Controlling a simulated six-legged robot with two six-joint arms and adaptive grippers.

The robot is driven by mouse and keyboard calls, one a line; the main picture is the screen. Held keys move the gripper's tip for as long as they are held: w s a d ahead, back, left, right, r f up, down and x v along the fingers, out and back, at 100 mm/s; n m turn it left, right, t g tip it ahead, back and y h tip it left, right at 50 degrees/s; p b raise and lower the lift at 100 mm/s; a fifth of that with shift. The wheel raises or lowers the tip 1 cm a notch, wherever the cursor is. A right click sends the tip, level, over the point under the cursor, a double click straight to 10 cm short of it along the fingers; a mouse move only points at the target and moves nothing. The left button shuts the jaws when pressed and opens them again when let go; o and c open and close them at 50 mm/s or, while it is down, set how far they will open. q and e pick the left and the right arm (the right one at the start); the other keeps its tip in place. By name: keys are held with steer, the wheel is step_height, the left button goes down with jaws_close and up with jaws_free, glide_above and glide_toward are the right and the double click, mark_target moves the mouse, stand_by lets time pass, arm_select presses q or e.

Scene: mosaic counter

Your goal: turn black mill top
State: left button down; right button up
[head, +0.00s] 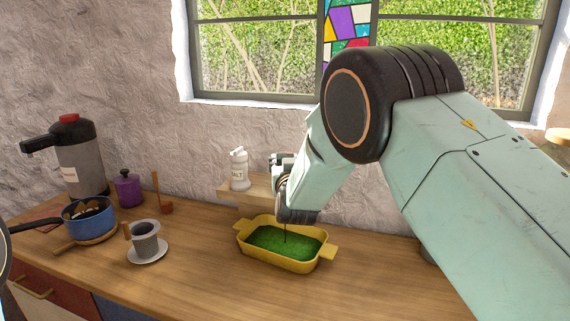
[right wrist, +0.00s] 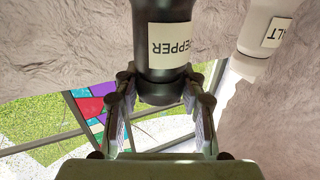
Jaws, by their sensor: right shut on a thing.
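The black mill (right wrist: 165,60), with a "PEPPER" label, is between the two fingers of my right gripper (right wrist: 160,88) in the right wrist view. The gripper is shut on the black end of the mill, and the label reads upside down there. The mill's other end runs out of the picture. In the head view my right gripper (head: 283,172) is by the wall shelf, largely hidden by my own arm; I cannot make out the mill clearly there. My left gripper is not in view.
A yellow dish (head: 243,240) with green contents stands below my right wrist; a thin dark line shows above it. A white salt shaker (head: 239,172) stands on the shelf (head: 262,187). A cup (head: 145,240), blue pan (head: 88,215) and dispenser (head: 80,160) stand left. The front counter is clear.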

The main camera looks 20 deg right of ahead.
steer(key=shift+m+h, duration=0.4)
steer(key=shift+h, duration=0.2)
steer(key=o, duration=1.2)
steer(key=shift+v, duration=3.8)
steer(key=shift+r, duration=0.15)
